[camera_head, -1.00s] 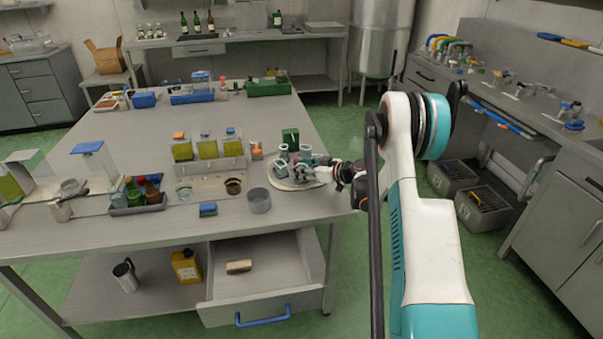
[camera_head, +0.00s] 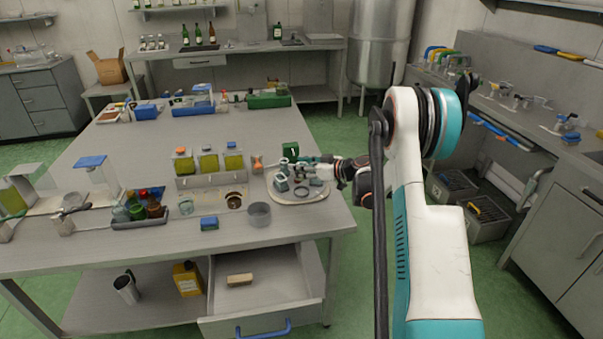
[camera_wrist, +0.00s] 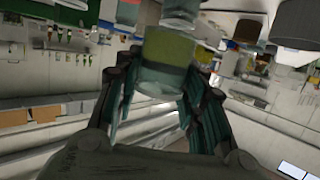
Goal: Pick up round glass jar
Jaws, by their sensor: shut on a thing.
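In the wrist view a round glass jar (camera_wrist: 165,52) with yellow-green contents stands between my fingers. My gripper (camera_wrist: 158,88) is shut on it, one finger on each side of its lower part. In the head view my gripper (camera_head: 318,163) is just above the round pale tray (camera_head: 302,199) at the table's right edge. The held jar is too small and covered there to make out clearly.
Small grey pieces lie on the tray, with a green box (camera_head: 290,150) behind. A grey round tin (camera_head: 259,214), a blue sponge-like block (camera_head: 209,223) and a rack of square yellow-green jars (camera_head: 208,162) stand to the left. The drawer (camera_head: 262,285) below is open.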

